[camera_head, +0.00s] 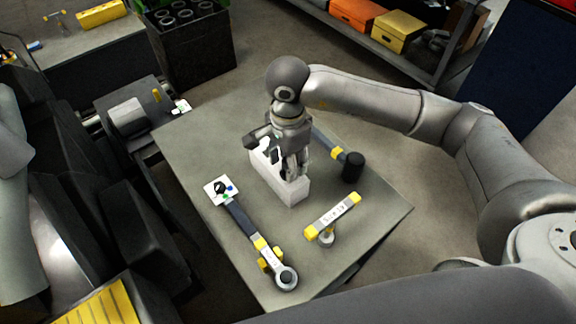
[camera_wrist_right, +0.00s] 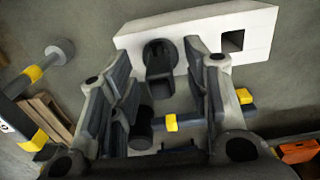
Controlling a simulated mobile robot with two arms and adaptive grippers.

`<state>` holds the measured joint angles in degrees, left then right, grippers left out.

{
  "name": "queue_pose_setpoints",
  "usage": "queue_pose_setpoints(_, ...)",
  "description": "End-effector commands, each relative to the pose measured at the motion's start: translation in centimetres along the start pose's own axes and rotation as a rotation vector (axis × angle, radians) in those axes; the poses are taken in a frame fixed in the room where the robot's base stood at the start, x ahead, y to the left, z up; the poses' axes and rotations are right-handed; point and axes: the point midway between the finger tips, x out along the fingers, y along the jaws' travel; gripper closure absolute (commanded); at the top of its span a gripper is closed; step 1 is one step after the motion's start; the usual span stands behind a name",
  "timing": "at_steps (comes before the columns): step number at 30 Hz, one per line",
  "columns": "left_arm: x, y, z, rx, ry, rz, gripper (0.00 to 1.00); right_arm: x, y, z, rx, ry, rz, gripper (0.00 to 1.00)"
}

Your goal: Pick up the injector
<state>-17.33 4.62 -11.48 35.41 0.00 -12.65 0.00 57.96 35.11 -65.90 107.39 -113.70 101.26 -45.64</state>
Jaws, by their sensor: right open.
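The injector (camera_wrist_right: 158,60) shows as a dark part with a round top in a white block-shaped holder (camera_wrist_right: 200,32). The holder (camera_head: 295,193) lies on the grey table in the head view, where my right gripper hides much of the injector. My right gripper (camera_head: 290,174) points down over the holder from the back right. In the wrist view the fingers of my right gripper (camera_wrist_right: 160,95) are spread, with the injector showing between them. I cannot tell whether they touch it. My left gripper is out of view.
A mallet (camera_head: 353,167) lies right of the holder. A T-shaped tool with yellow ends (camera_head: 332,216) stands in front of it. The table's right corner (camera_head: 395,209) is clear.

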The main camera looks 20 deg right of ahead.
Motion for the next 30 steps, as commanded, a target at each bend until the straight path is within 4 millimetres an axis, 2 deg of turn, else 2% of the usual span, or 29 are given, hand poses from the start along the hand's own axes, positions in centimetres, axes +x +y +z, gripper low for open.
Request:
queue_pose_setpoints(5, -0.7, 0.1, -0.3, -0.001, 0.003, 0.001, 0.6, 1.6, 0.0, 0.0, 0.001, -0.001, 0.001, 0.55)
queue_pose_setpoints(12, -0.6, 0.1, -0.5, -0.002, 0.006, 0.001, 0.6, 1.8, -0.1, 0.0, 0.001, -0.001, -0.001, 0.57)
queue_pose_setpoints(22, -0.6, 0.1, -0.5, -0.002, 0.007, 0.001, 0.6, 1.7, -0.1, 0.0, 0.001, -0.001, -0.001, 0.99)
queue_pose_setpoints(30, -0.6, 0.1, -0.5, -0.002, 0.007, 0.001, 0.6, 1.6, -0.1, 0.0, 0.001, -0.001, -0.003, 1.0)
